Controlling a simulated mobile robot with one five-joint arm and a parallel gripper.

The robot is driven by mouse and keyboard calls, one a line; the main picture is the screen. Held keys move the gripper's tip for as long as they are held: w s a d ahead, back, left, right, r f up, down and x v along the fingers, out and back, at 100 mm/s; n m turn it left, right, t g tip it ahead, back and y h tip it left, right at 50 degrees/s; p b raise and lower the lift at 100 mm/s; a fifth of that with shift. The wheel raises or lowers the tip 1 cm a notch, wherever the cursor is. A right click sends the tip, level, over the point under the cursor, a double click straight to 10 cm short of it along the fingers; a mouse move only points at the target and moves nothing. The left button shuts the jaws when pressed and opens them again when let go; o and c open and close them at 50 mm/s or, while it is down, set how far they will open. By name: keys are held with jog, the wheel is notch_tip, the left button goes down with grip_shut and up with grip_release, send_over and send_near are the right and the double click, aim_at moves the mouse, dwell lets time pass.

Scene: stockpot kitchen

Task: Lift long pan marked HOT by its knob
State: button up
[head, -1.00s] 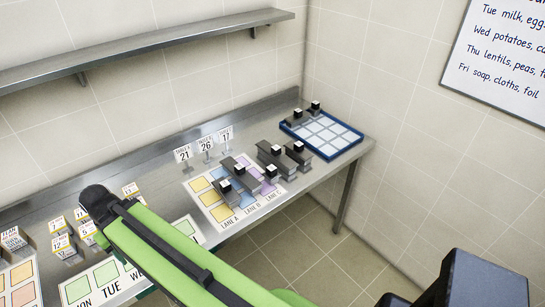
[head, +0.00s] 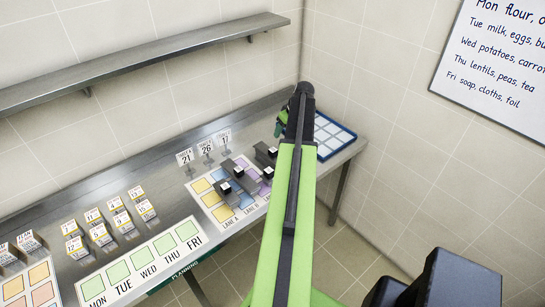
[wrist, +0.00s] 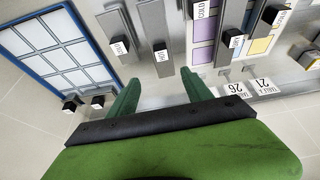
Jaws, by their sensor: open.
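A long grey pan (wrist: 150,24) with a black knob and a white label lies ahead of my gripper in the wrist view; the label appears to read HOT. Its left end also shows in the head view (head: 262,157), partly hidden by my arm. A shorter grey pan (wrist: 113,28) with a labelled knob lies beside it on the left in the wrist view. My gripper (wrist: 160,84) is open and empty, its green fingers apart on either side of the long pan's near end. In the head view my gripper (head: 281,128) is mostly hidden by my arm.
A blue-rimmed tray (head: 345,131) with a white grid stands at the counter's right end; two black-knobbed pieces (wrist: 83,103) sit by its edge. More pans (head: 235,172) lie on the lane sheet (head: 205,200). Table-number signs (head: 205,148) stand behind. A shelf (head: 150,62) runs above.

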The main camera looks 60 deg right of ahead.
jog(key=b, duration=1.1)
send_near(273, 150)
jog(key=x, duration=0.4)
jog(key=shift+w+d+f, duration=0.1)
jog(key=shift+d+f, duration=0.2)
jog(key=shift+f, duration=0.05)
jog(key=shift+w+f, duration=0.2)
jog(key=b+x, duration=0.5)
jog(key=shift+a+f, duration=0.1)
jog(key=shift+f, duration=0.1)
jog(key=shift+r, duration=0.2)
grip_shut()
